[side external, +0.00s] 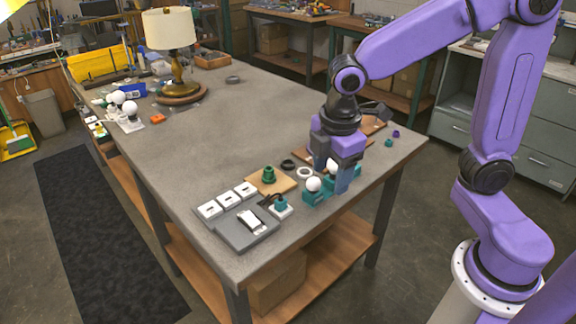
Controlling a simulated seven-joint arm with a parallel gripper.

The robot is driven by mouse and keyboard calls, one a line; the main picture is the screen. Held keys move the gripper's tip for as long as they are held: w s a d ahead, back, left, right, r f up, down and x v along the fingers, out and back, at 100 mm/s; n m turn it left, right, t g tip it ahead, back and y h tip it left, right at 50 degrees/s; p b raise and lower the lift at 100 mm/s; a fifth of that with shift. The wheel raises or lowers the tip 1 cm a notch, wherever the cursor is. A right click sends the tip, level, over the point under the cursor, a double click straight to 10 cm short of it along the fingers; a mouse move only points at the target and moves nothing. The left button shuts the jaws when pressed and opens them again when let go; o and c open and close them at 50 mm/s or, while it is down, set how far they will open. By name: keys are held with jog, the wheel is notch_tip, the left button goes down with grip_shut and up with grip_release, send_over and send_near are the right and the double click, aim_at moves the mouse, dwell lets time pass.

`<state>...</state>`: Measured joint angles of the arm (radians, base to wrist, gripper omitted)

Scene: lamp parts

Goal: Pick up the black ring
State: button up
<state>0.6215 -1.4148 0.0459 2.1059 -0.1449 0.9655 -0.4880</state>
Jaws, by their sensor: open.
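A small black ring (288,164) lies flat on the grey table top (215,120), just behind a white ring (305,172) and beside a wooden block with a green part on it (269,176). My gripper (332,175) points down to the right of both rings, with its jaws open. A white bulb (333,165) on the teal holder shows between the fingers; I cannot tell whether they touch it. The black ring is outside the jaws. Another dark ring (233,79) lies far back on the table near the lamp.
A teal holder with a white bulb (314,185) stands below my gripper. A grey tray with white switches (240,215) sits at the front left. A brown board (372,125) lies behind my gripper. A lamp (170,45) stands at the back. The table's middle is clear.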

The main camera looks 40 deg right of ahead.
jog(key=w+d+f+n+h, duration=0.1)
jog(key=w+f+n, duration=0.15)
jog(key=w, duration=1.45)
jog(key=n+h, duration=0.3)
send_over(286, 160)
jog(key=s+a, duration=0.2)
jog(key=a, duration=0.1)
jog(key=f, duration=1.5)
jog(key=shift+s, duration=0.2)
jog(key=f, duration=0.2)
jog(key=d+f, duration=0.1)
jog(key=shift+w+f+y, duration=0.1)
jog(key=shift+f+y, duration=0.2)
jog(key=shift+f, duration=0.05)
jog(key=shift+w+d+f, duration=0.15)
jog(key=shift+d+f, duration=0.05)
jog(key=shift+f, duration=0.4)
jog(key=c, duration=0.8)
